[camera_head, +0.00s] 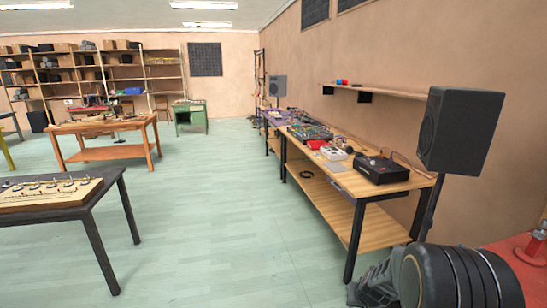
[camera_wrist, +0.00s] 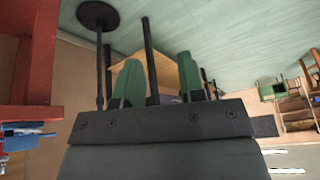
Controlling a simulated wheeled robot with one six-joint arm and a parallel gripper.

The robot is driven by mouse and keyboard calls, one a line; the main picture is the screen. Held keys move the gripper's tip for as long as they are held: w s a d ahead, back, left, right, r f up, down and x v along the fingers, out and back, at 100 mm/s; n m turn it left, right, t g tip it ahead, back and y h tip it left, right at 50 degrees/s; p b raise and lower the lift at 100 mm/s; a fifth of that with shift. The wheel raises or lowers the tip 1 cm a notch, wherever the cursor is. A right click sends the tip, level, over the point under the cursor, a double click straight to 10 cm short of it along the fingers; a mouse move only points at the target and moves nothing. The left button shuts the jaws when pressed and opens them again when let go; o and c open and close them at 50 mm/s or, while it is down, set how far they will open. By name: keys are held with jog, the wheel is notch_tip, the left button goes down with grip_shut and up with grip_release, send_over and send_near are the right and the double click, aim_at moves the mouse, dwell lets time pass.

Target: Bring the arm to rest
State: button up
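My gripper (camera_wrist: 158,72) shows in the wrist view, with its two green fingers standing apart. Nothing is held between them. Behind the gap, the wrist view shows a black table leg and part of a wooden shelf (camera_wrist: 170,72), at some distance from the fingers. The wrist picture is upside down, with the pale green floor at the top. In the head view, a thick black rounded part of my arm shows at the bottom right. The gripper itself is not visible there.
A long wooden bench (camera_head: 330,205) with electronic gear runs along the right wall. A black speaker (camera_head: 460,130) on a stand is near my arm. A dark table (camera_head: 105,195) stands left. The middle floor is clear. A red structure (camera_wrist: 40,50) is close in the wrist view.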

jog(key=s+a+r+p, duration=0.1)
jog(key=s+a+r, duration=0.2)
jog(key=s+r, duration=0.3)
jog(key=s+a+r+n, duration=0.1)
jog(key=s+a+r, duration=0.2)
jog(key=s+r, duration=0.3)
jog(key=s+a+r+n+g+p, duration=0.1)
jog(key=s+a+r, duration=0.2)
jog(key=s+r, duration=0.3)
jog(key=shift+s+a+r+p, duration=0.2)
jog(key=shift+a+r+p, duration=0.1)
jog(key=shift+r, duration=0.55)
jog(key=shift+d, duration=0.15)
